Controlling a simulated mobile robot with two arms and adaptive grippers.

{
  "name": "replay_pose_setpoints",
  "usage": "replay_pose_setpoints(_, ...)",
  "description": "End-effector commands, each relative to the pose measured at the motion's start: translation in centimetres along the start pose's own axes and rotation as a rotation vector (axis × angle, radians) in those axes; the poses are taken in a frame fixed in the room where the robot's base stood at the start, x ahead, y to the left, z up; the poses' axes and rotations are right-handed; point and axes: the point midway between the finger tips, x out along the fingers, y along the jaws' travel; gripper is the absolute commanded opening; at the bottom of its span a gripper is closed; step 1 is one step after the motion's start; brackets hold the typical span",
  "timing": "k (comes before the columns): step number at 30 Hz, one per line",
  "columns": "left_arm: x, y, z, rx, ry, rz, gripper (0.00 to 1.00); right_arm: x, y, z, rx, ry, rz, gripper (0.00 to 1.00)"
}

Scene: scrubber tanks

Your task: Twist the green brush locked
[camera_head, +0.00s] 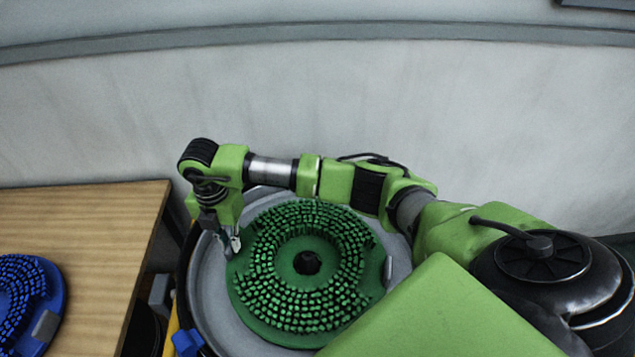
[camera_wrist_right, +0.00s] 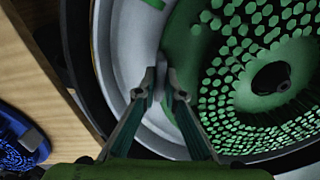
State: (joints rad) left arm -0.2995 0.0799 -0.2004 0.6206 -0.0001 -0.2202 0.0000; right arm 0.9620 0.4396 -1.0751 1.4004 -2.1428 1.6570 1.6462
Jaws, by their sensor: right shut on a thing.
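The green brush (camera_head: 262,305) is a round disc with rings of green bristles facing up and a dark hub in its centre. It lies inside a round grey housing (camera_head: 207,297). My right gripper (camera_head: 235,243) points down at the left edge of the brush and is shut on a tab at its rim. In the right wrist view the fingers (camera_wrist_right: 160,88) close on this small grey tab, with the bristles (camera_wrist_right: 232,75) to the right. A second grey tab (camera_head: 388,268) shows on the brush's right edge. My left gripper is not in view.
A wooden table (camera_head: 85,225) stands at the left, with a blue brush (camera_head: 52,290) on it. The blue brush also shows in the right wrist view (camera_wrist_right: 20,135). A blue part (camera_head: 186,342) sits by the housing's lower left. A pale wall is behind.

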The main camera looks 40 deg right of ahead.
Motion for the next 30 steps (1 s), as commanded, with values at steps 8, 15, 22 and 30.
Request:
replay_pose_setpoints(8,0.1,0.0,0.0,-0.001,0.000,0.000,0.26,0.1,-0.1,1.1,0.052,-0.002,-0.001,0.00)
replay_pose_setpoints(15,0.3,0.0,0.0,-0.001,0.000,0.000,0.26,0.0,-0.1,2.0,0.105,-0.003,-0.001,0.00)
replay_pose_setpoints(22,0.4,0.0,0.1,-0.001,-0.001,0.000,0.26,0.0,-0.2,2.9,0.150,-0.003,0.001,0.00)
replay_pose_setpoints(30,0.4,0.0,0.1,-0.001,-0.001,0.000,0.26,0.0,-0.2,3.0,0.157,-0.003,0.001,0.00)
